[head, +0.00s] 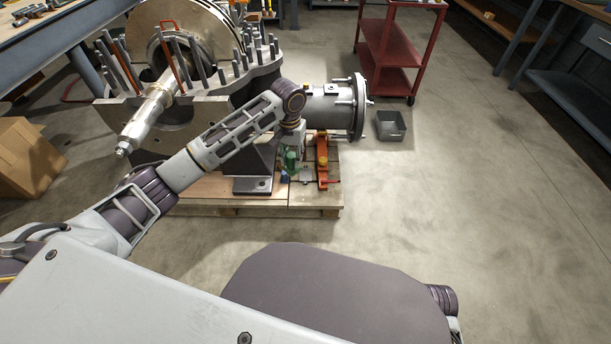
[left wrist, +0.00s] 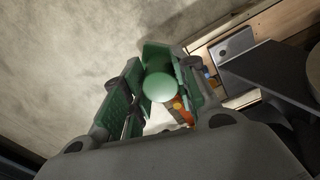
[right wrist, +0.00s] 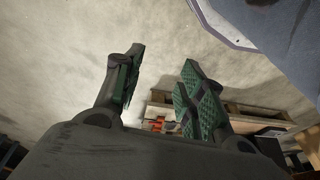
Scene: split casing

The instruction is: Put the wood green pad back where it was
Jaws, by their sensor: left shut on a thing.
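A green, round-topped piece (left wrist: 160,87), which I take to be the green pad, sits between the fingers of my left gripper (left wrist: 155,92) in the left wrist view. The gripper is shut on it. In the head view, my left gripper (head: 291,160) is low over the pallet, beside the grey casing foot; the green there is too small to tell pad from finger linings. The pad's underside is hidden. My right gripper (right wrist: 158,88) is open and empty in the right wrist view; it is not visible in the head view.
The wooden pallet (head: 268,200) carries the big grey casing (head: 200,108) with upright studs. A flanged cylinder (head: 335,108) juts right above an orange tool (head: 322,160). A grey bin (head: 390,125) and red cart (head: 392,60) stand right.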

